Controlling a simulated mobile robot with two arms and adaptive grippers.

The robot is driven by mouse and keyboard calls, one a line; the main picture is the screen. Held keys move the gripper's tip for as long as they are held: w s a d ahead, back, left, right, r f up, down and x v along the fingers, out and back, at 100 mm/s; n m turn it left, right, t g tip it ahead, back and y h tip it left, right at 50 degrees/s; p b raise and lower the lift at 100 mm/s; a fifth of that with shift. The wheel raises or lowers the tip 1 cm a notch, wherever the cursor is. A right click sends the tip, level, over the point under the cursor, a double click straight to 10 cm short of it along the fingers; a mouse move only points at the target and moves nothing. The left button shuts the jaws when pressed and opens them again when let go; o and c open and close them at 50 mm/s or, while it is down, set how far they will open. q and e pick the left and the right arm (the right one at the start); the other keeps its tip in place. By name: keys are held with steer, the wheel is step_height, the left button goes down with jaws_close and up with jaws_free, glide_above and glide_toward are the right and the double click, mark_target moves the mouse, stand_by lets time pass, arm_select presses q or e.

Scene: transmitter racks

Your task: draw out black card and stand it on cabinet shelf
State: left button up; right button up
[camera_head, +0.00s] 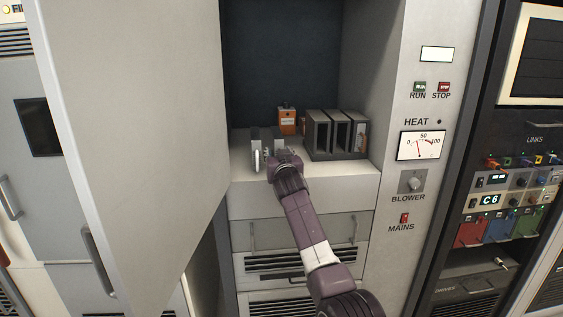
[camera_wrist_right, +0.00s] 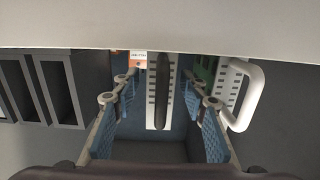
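A card with a black handle (camera_wrist_right: 162,90) and a pale perforated front plate stands between the fingers of my right gripper in the right wrist view. My right gripper (camera_wrist_right: 160,120) is open, with a blue-padded finger apart from the handle on each side. In the head view the gripper (camera_head: 277,160) is at the left part of the cabinet shelf (camera_head: 330,182) and hides most of this card. A card with a white handle (camera_wrist_right: 244,95) stands beside it; its handle shows in the head view (camera_head: 256,160). My left gripper is not in view.
A dark grey rack with open slots (camera_head: 333,117) stands at the shelf's right. An orange box (camera_head: 287,120) stands behind my gripper. The open cabinet door (camera_head: 140,120) is at the left, and the panel with switches and meter (camera_head: 421,145) is at the right.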

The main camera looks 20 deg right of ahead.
steer(key=v, duration=1.1)
steer(key=s+a+f+n+g+y, duration=0.1)
steer(key=s+f+g, duration=0.2)
steer(key=s+f, duration=0.75)
steer(key=s+a+f+n+g+y, duration=0.1)
steer(key=s+f+g, duration=0.2)
steer(key=s+f, duration=0.8)
steer(key=s+a+f+n+g+y, duration=0.15)
steer(key=s+f, duration=0.35)
steer(key=s, duration=0.5)
steer(key=s+a+f+g, duration=0.3)
steer(key=s+f, duration=0.2)
steer(key=s, duration=0.5)
steer(key=s+a+f+n+g+y, duration=0.1)
steer(key=s+a+f+g, duration=0.3)
steer(key=s, duration=0.6)
step_height(320, 180, down, 28)
steer(key=s+d, duration=0.2)
steer(key=s+d+f+g, duration=0.1)
steer(key=s+d+f, duration=0.2)
steer(key=s+f, duration=1.2)
steer(key=shift+s+n, duration=0.35)
steer(key=shift+s, duration=0.55)
